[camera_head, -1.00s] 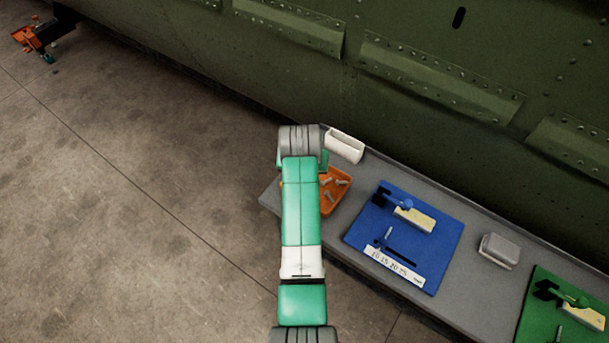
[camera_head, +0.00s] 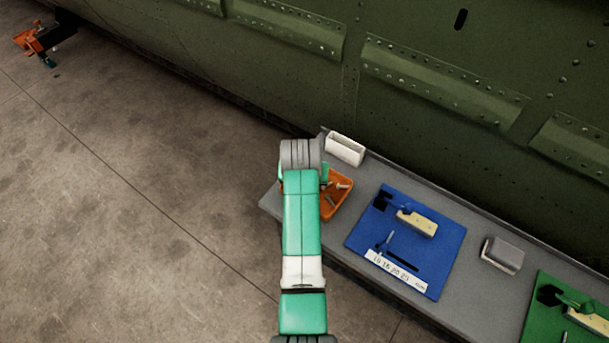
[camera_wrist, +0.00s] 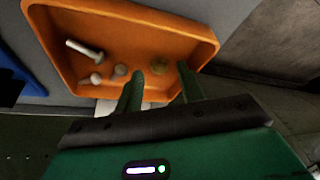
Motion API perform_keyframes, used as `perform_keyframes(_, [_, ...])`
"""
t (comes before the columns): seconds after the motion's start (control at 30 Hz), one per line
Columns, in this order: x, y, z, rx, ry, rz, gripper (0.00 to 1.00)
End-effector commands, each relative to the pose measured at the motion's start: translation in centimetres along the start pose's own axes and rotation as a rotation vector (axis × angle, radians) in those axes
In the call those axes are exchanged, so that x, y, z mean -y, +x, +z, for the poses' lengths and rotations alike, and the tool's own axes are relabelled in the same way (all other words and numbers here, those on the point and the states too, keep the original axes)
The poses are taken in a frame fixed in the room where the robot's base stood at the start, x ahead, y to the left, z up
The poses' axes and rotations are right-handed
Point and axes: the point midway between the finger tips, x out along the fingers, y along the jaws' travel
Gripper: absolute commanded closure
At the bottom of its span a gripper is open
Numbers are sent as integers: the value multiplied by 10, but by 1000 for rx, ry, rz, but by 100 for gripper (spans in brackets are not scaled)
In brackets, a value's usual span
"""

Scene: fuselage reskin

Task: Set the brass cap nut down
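The brass cap nut appears to be the small round brownish-gold piece (camera_wrist: 160,65) on the floor of the orange tray (camera_wrist: 115,20) in the wrist view. My gripper (camera_wrist: 160,78) reaches over the tray's rim with its two green fingers spread apart. The piece shows between and just beyond the fingertips, with clear gaps on both sides; its exact depth is hard to tell. In the head view the orange tray (camera_head: 343,201) is partly covered by my arm, and the nut and fingers are hidden.
Several silver bolts (camera_wrist: 85,48) lie in the tray, left of my fingers. On the grey bench, a white bin (camera_head: 344,150) stands behind the tray. A blue mat (camera_head: 365,235) with a fixture lies to the right, then a grey box (camera_head: 502,255) and a green mat (camera_head: 540,310).

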Motion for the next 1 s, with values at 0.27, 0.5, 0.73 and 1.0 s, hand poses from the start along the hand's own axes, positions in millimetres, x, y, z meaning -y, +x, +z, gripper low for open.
perform_keyframes(0.27, [0,-70,-2,-4,0,-1,61])
perform_keyframes(0.5, [0,-112,-1,-3,0,0,61])
perform_keyframes(0.73, [0,-119,0,-1,0,0,61])
perform_keyframes(1.0, [1,-147,-24,-146,-2,-16,61])
